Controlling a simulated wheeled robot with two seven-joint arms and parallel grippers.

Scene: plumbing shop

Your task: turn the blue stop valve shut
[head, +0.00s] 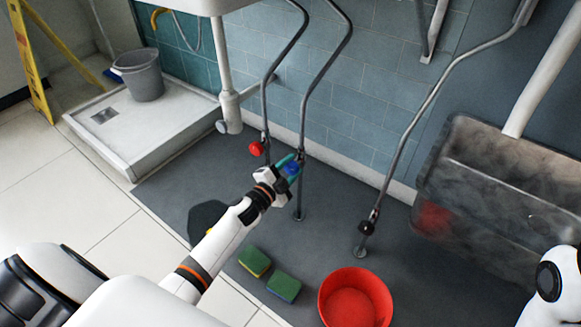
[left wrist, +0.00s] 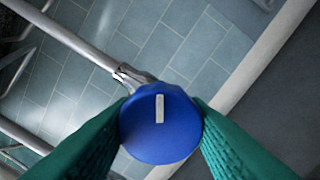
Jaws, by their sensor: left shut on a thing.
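The blue stop valve (head: 291,168) is a round knob on a grey pipe by the tiled wall. My left gripper (head: 286,163) reaches it from the front left, its green fingers partly covering it. In the left wrist view the blue knob (left wrist: 160,142) sits between the two green fingers, one at each side, and they are shut on it. A short white mark on its face points straight up in that picture. The pipe (left wrist: 75,40) runs from the upper left down to behind the knob. My right gripper is out of view.
A red valve (head: 256,148) sits close left on the neighbouring pipe. A black valve (head: 367,227) is on a pipe to the right. Two sponges (head: 254,261) and a red tub (head: 356,300) lie in front.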

